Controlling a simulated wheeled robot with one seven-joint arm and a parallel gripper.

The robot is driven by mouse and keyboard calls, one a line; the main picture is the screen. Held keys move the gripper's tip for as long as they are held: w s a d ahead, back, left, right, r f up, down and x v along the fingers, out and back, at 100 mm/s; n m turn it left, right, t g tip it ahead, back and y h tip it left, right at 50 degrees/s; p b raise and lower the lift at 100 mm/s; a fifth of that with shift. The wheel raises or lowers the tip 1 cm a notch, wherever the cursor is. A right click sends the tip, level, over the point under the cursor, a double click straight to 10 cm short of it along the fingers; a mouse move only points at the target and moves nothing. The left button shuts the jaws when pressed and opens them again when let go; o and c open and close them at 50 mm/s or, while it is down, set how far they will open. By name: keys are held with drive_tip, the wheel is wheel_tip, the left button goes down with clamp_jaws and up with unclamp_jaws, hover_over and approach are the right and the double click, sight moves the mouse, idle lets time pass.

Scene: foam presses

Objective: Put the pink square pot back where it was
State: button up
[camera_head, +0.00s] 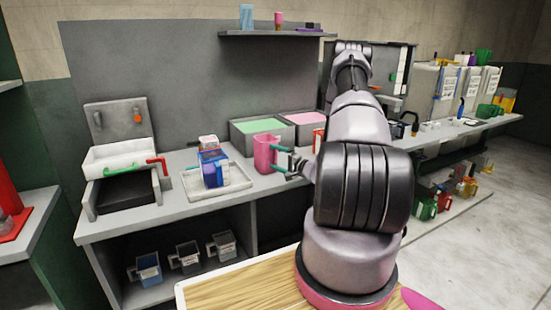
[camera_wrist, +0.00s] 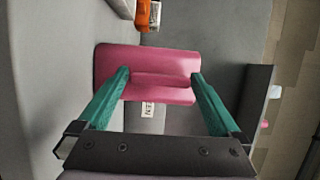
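The pink square pot (camera_head: 265,153) stands at the worktop, in front of the pink and green bins; I cannot tell whether its base touches the worktop. Its handle side faces my gripper (camera_head: 287,160), which reaches in from the right. In the wrist view the pot (camera_wrist: 148,60) lies ahead of my gripper (camera_wrist: 160,76). The two teal fingers are wide apart, with the handle ridge between their tips. Any contact between fingertips and handle is too small to make out. The head view shows part of the fingers beside the pot; my arm hides what is behind it.
A white tray (camera_head: 195,194) with a blue-and-white pot (camera_head: 213,168) is left of the pink pot. The green-filled bin (camera_head: 243,138) and pink-filled bin (camera_head: 297,132) are behind it. A sink (camera_head: 118,160) is farther left. Several mugs stand on the shelf below. Bare worktop lies in front.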

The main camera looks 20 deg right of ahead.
drive_tip(key=shift+r, duration=0.1)
drive_tip(key=shift+s+d, duration=0.15)
drive_tip(key=shift+s, duration=0.15)
drive_tip(key=v, duration=1.1)
drive_tip(key=s+a+r+n+g+y, duration=0.35)
drive_tip(key=a+r+g, duration=0.25)
drive_tip(key=a+r, duration=0.45)
drive_tip(key=s+a+r+n+g+y, duration=0.2)
drive_tip(key=s+a+r+n+g, duration=0.25)
drive_tip(key=a+r+g, duration=0.45)
drive_tip(key=s+a+r+n+t+h, duration=0.1)
drive_tip(key=s+a+r+t+h, duration=0.2)
drive_tip(key=s+r+h, duration=0.7)
drive_tip(key=shift+s+a+r+t, duration=0.2)
drive_tip(key=shift+s+r+t, duration=1.1)
drive_tip(key=shift+s+r, duration=2.25)
drive_tip(key=shift+w+r, duration=0.15)
